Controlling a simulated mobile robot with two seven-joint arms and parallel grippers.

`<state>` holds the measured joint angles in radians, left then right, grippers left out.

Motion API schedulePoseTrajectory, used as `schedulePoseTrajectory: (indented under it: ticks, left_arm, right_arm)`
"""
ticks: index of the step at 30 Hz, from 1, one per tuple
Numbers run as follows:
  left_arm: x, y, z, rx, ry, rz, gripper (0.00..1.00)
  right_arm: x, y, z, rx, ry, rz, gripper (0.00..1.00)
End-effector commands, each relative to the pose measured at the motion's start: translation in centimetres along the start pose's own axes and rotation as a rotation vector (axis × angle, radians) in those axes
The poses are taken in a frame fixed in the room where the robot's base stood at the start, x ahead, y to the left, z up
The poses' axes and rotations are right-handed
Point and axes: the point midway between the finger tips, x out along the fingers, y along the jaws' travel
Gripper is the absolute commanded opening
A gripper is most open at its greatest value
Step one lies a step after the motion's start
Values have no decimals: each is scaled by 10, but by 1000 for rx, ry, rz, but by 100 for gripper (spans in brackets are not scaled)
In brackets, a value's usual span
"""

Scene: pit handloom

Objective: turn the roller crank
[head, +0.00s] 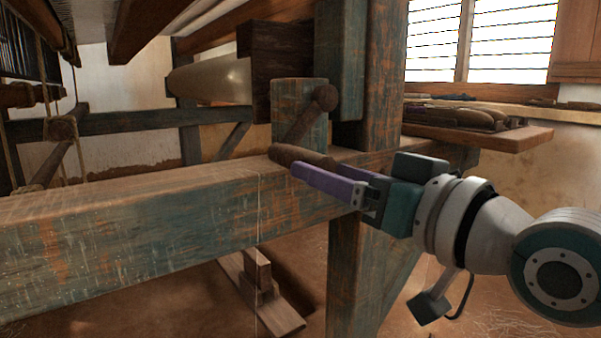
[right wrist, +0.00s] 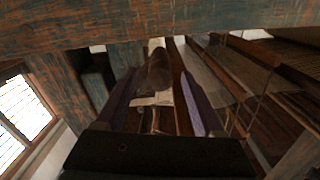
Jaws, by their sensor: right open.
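The roller crank (head: 299,126) is a dark wooden arm with a round knob at its upper end, mounted by the square post of the loom. Its handle (head: 297,154) sticks out at the lower end, just above the thick beam. My right gripper (head: 306,168) reaches in from the right with purple fingers at the handle. In the right wrist view the handle (right wrist: 159,72) shows between the two spread fingers, with the gripper (right wrist: 158,88) open around it. Contact with either finger cannot be told. My left gripper is not in view.
The blue-brown loom beam (head: 150,225) runs across below the crank. A thick upright post (head: 345,80) stands close behind it. The pale cloth roller (head: 210,82) lies behind to the left. A wooden shelf (head: 500,139) with shuttle-like pieces is at the right.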

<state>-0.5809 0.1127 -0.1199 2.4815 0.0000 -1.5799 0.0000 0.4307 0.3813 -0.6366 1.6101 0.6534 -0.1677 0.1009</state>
Motion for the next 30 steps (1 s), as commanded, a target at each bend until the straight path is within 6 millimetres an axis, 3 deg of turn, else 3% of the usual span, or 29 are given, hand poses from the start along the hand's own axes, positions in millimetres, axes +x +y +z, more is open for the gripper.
schedulePoseTrajectory:
  ticks: [1, 9, 15, 22, 30]
  left_arm:
    - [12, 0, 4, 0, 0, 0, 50]
    - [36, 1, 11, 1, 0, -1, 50]
    - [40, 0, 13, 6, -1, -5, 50]
    - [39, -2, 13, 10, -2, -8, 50]
    - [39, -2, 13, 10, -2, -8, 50]
  right_arm:
    - [12, 0, 5, 0, 5, -2, 70]
    - [56, 0, 4, -1, 1, -1, 70]
    - [67, -1, 2, -2, -1, -1, 70]
    - [68, -1, 1, -1, -2, -1, 70]
    - [68, 0, 1, -1, -2, 0, 42]
